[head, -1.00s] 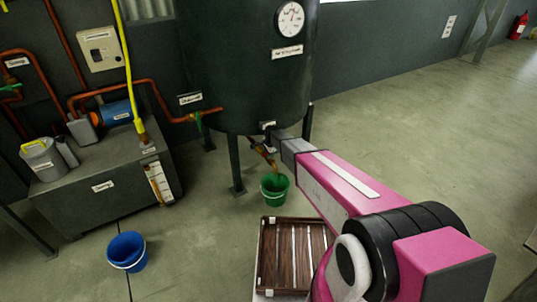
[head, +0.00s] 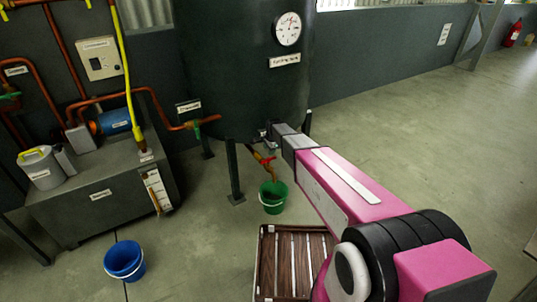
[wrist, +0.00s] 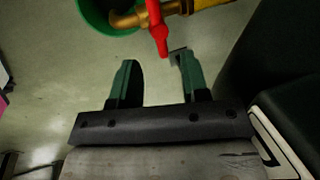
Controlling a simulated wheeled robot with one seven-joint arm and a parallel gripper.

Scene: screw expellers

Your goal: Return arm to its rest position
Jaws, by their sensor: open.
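My arm reaches out to the base of a dark tank (head: 243,65). My gripper (wrist: 158,68) is open, and nothing shows between its two green fingers. In the wrist view a red valve handle (wrist: 157,28) on a brass tap (wrist: 190,8) lies just beyond the fingertips, apart from them in the picture. In the head view the red handle (head: 262,158) shows below and left of my gripper's end (head: 268,132). A green bucket (head: 272,205) stands on the floor under the tap's spout; it also shows in the wrist view (wrist: 88,18).
A brown slatted wooden crate (head: 262,262) stands below my arm. A blue bucket (head: 124,264) is on the floor at left, near a grey cabinet (head: 90,205) with pipes and cans. The tank has legs beside the tap. Open floor lies to the right.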

